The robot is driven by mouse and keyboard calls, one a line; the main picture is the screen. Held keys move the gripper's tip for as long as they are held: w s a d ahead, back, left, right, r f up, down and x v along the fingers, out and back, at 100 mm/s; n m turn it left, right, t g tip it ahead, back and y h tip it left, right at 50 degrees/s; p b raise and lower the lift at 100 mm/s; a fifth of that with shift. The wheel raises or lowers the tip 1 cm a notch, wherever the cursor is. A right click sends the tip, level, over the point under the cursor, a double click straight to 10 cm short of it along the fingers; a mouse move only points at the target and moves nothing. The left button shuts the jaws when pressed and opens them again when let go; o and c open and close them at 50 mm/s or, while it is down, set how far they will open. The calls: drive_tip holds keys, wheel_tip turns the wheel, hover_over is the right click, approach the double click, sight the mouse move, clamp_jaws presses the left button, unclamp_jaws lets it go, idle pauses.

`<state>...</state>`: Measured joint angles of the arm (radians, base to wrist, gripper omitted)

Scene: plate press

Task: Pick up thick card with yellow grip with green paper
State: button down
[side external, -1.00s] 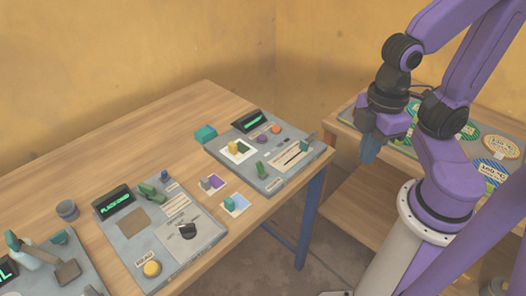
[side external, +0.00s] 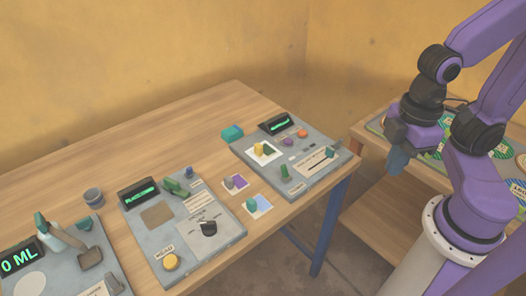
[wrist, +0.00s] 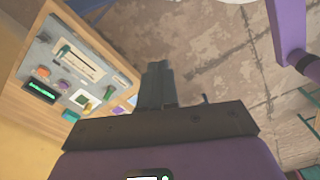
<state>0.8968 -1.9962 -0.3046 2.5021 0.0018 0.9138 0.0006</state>
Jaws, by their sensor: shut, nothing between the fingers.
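The thick card is a white square (side external: 274,158) with a yellow grip (side external: 258,148) and a dark green patch of paper (side external: 268,150). It lies on the grey panel at the right end of the long table. It also shows small at the left of the wrist view, as a pale square (wrist: 80,98). My gripper (side external: 397,162) hangs to the right of that table, beyond its edge, well apart from the card. In the wrist view its fingers (wrist: 157,72) are together and empty, with bare floor behind them.
Two other cards, one with a purple patch (side external: 240,181) and one with a blue patch (side external: 264,202), lie left of the panel (side external: 310,177). A teal block (side external: 232,132) stands behind it. A middle panel (side external: 225,235) has a knob and yellow button. A second table (side external: 382,205) stands right.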

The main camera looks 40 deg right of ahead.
idle(0.3)
drive_tip(key=c, duration=0.8)
unclamp_jaws()
drive_tip(key=w+a+f+m+g+y, duration=0.1)
drive_tip(key=w+f+m+g+y, duration=0.15)
drive_tip(key=w+m, duration=0.65)
drive_tip(key=w+a+f+m+g+y, duration=0.1)
drive_tip(key=w+a+m+g+y, duration=0.15)
drive_tip(key=w+m, duration=0.65)
drive_tip(key=w+d+f+m+y, duration=0.35)
drive_tip(key=w+d+m, duration=0.25)
drive_tip(key=w, duration=0.5)
drive_tip(key=m+t+y, duration=0.5)
drive_tip(key=m, duration=0.2)
approach(261, 146)
drive_tip(key=shift+h, duration=0.25)
drive_tip(key=x, duration=0.8)
drive_tip(key=shift+w+a+f, duration=0.25)
drive_tip(key=shift+w+f, duration=0.15)
